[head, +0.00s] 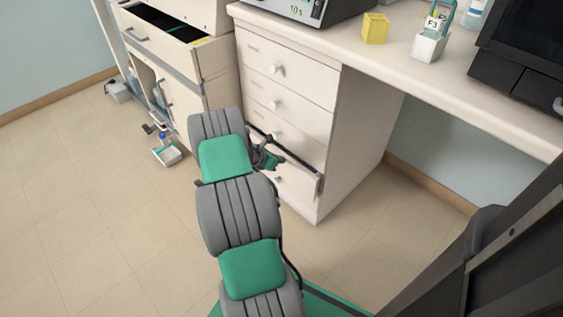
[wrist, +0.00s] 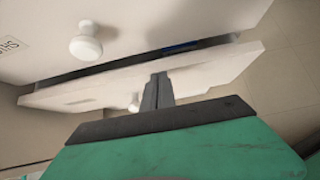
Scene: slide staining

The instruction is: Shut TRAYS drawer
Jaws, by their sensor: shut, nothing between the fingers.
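A low drawer (head: 303,184) in the white desk cabinet stands slightly open; its label is not readable, so I cannot confirm it is TRAYS. In the wrist view its pale front (wrist: 205,72) stands out from the cabinet, with a narrow dark gap behind its top edge and a bit of blue inside. A white knob (wrist: 133,105) partly shows below that edge. My gripper (head: 268,158) is at this drawer's front, partly hidden by my arm. In the wrist view its fingers (wrist: 158,84) are shut and empty, tips at the drawer front; contact is unclear.
The drawer above, with a white knob (wrist: 86,45), is shut. At left another cabinet has an open top drawer (head: 165,22). A small tray-like item (head: 167,155) lies on the floor. A yellow cube (head: 375,28) and a white holder (head: 430,45) stand on the desk.

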